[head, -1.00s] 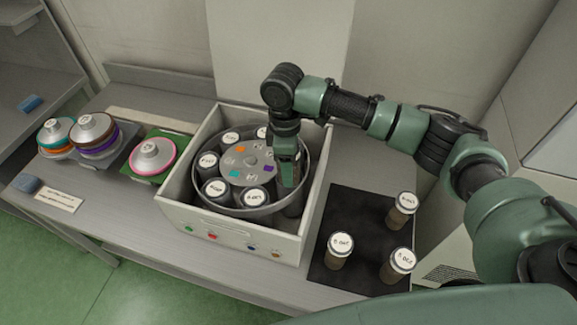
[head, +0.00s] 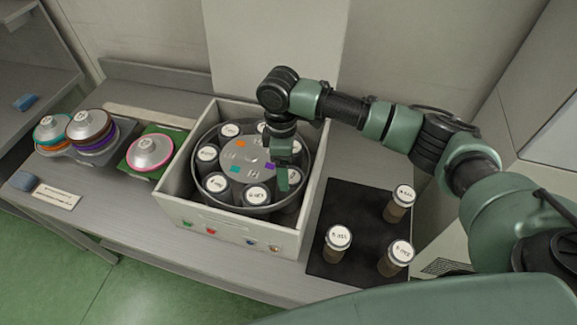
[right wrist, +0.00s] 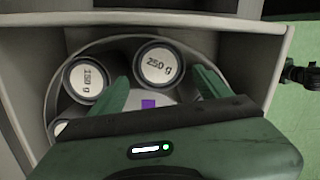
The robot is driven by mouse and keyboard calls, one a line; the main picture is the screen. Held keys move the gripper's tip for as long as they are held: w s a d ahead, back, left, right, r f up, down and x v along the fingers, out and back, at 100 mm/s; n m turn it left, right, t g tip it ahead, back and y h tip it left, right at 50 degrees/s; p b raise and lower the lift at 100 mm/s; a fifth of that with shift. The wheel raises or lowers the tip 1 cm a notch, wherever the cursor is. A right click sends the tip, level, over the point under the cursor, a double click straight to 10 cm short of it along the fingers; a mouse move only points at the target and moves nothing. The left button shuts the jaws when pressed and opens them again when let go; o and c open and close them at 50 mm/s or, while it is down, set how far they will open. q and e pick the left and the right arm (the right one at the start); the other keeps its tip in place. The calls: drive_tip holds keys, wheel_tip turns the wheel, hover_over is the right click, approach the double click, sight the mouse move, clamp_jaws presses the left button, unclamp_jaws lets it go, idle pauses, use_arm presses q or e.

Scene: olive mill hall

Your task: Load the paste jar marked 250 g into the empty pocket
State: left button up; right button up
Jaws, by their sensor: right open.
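My right gripper (head: 283,178) is over the right side of the round drum (head: 203,146) in the head view, fingers pointing down, open. In the right wrist view a jar marked 250 g (right wrist: 160,66) stands in the drum, upright, its white lid between the two open fingers in the picture; I cannot tell whether they touch it. A jar marked 150 g (right wrist: 87,80) stands beside it. Several white-lidded jars fill the drum around its hub (head: 245,158); my gripper partly hides the right side, and I see no empty pocket. My left gripper is not in view.
A pale box (head: 195,222) surrounds the drum with raised walls. Three jars (head: 404,196) (head: 337,240) (head: 400,255) stand on a black mat (head: 362,215) to the right, labels unreadable. Spools (head: 90,127) and a pink-rimmed disc (head: 150,153) stand on the left.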

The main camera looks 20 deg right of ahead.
drive_tip(key=shift+w+f, duration=0.1)
drive_tip(key=shift+w, duration=0.2)
drive_tip(key=shift+s+d, duration=0.2)
drive_tip(key=shift+s, duration=0.05)
drive_tip(key=shift+r, duration=0.6)
use_arm(q)
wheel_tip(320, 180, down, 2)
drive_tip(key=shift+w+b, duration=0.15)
drive_tip(key=shift+b, duration=0.85)
use_arm(e)
wheel_tip(320, 180, up, 7)
drive_tip(key=shift+w+a, duration=0.15)
drive_tip(key=shift+w, duration=0.3)
drive_tip(key=shift+f, duration=0.15)
